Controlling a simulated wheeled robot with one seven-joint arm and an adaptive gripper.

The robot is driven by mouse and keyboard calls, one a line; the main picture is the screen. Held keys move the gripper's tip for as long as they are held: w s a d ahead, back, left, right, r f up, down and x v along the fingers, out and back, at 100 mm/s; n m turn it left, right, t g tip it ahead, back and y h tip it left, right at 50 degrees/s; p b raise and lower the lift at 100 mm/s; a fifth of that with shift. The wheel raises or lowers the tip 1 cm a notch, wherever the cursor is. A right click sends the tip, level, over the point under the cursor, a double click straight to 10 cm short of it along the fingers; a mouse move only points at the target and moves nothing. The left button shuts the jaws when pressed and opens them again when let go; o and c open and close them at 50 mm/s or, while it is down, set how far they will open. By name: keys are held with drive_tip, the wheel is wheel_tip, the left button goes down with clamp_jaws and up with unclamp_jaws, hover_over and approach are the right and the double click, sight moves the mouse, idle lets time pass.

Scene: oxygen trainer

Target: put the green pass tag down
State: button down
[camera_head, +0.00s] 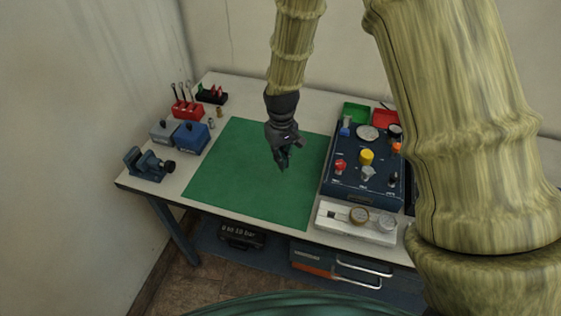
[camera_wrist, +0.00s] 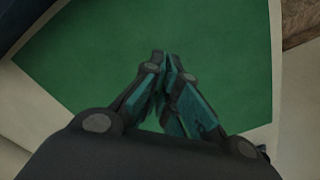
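My gripper (camera_head: 282,163) hangs over the green mat on the table, pointing down. In the wrist view my gripper (camera_wrist: 167,62) has its two teal-padded fingers nearly together at the tips. I see no green pass tag clearly in either view. Anything thin and green between the fingertips is hard to tell from the mat behind. The green mat (camera_head: 240,175) is bare around the gripper, and it also fills much of the wrist view (camera_wrist: 225,60).
A dark blue panel (camera_head: 343,181) with knobs stands right of the mat. Behind it are a green tray (camera_head: 355,112) and a red tray (camera_head: 383,118). A white gauge block (camera_head: 340,224) lies in front. A vise (camera_head: 147,164), blue box (camera_head: 190,137) and red tool rack (camera_head: 187,109) stand left.

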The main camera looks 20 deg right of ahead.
drive_tip(key=shift+s+r, duration=0.3)
drive_tip(key=shift+s, duration=0.45)
drive_tip(key=shift+s+f+p, duration=0.2)
drive_tip(key=shift+s+p, duration=0.05)
drive_tip(key=shift+p, duration=0.1)
drive_tip(key=f, duration=0.1)
drive_tip(key=w+f, duration=0.1)
drive_tip(key=f+p, duration=0.1)
drive_tip(key=shift+w+f, duration=0.2)
drive_tip(key=shift+w, duration=0.15)
drive_tip(key=shift+s+r, duration=0.2)
drive_tip(key=shift+s, duration=0.25)
drive_tip(key=shift+w+f, duration=0.2)
drive_tip(key=shift+f, duration=0.1)
drive_tip(key=c, duration=1.6)
unclamp_jaws()
drive_tip(key=shift+c, duration=0.2)
drive_tip(key=shift+s+r, duration=0.1)
drive_tip(key=shift+r, duration=0.05)
drive_tip(key=shift+r, duration=0.1)
